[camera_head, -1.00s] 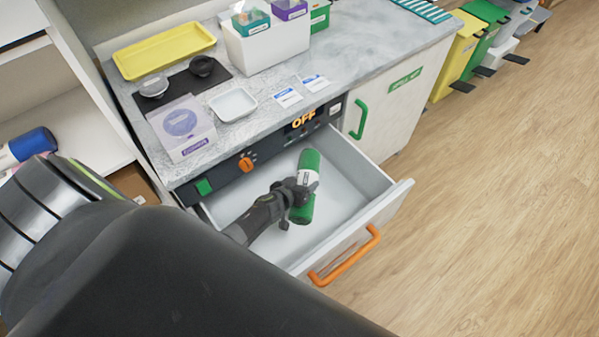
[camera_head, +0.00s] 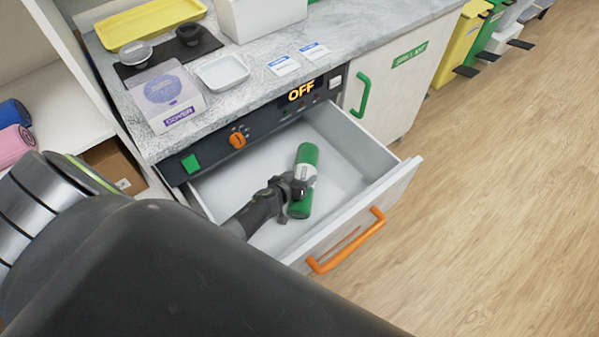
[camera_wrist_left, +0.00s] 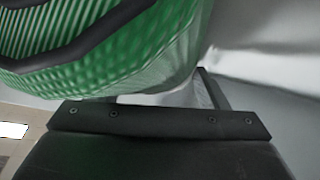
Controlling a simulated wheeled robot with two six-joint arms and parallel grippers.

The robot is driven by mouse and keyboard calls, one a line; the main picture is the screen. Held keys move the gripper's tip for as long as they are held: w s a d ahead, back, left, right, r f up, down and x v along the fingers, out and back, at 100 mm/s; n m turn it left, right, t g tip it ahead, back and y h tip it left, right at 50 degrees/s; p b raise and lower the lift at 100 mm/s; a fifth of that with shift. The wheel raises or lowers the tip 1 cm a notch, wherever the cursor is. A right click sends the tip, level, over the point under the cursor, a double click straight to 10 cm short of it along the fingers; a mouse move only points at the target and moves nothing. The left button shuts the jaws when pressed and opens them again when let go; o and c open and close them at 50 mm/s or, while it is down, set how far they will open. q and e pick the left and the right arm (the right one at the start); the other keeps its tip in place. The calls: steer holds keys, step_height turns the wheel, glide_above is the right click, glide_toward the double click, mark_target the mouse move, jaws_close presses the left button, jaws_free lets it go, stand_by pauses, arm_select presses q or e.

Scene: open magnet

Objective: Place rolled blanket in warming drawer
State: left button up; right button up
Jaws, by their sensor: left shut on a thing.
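The rolled blanket (camera_head: 307,156) is green with a pale band round its middle. In the head view it is over the open warming drawer (camera_head: 349,158), within its walls. I cannot tell whether it touches the drawer floor. My left gripper (camera_head: 297,187) is shut on the blanket near its middle. In the left wrist view the green ribbed blanket (camera_wrist_left: 150,60) fills the upper left, close against the gripper, with a dark finger across it. The drawer is white inside, with an orange handle (camera_head: 346,241) on its front. My right gripper does not show.
Above the drawer is a panel with an OFF display (camera_head: 301,91), an orange knob (camera_head: 238,140) and a green button (camera_head: 190,163). The counter holds a yellow tray (camera_head: 150,22), a white dish (camera_head: 222,72) and a cover box (camera_head: 167,96). Blue and pink rolls lie on the left shelf.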

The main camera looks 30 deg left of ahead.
arm_select(q)
steer(key=shift+r, duration=0.15)
steer(key=o, duration=1.4)
steer(key=shift+o, duration=0.2)
steer(key=shift+s+r+p, duration=0.2)
steer(key=shift+s+p, duration=0.1)
steer(key=shift+p, duration=0.15)
steer(key=p+v, duration=0.3)
steer(key=v, duration=0.2)
steer(key=shift+s+r+p, duration=0.2)
steer(key=shift+s+p, duration=0.15)
steer(key=shift+p, duration=0.05)
steer(key=shift+s+a+r, duration=0.1)
steer(key=shift+s+r, duration=0.05)
steer(key=shift+s, duration=0.35)
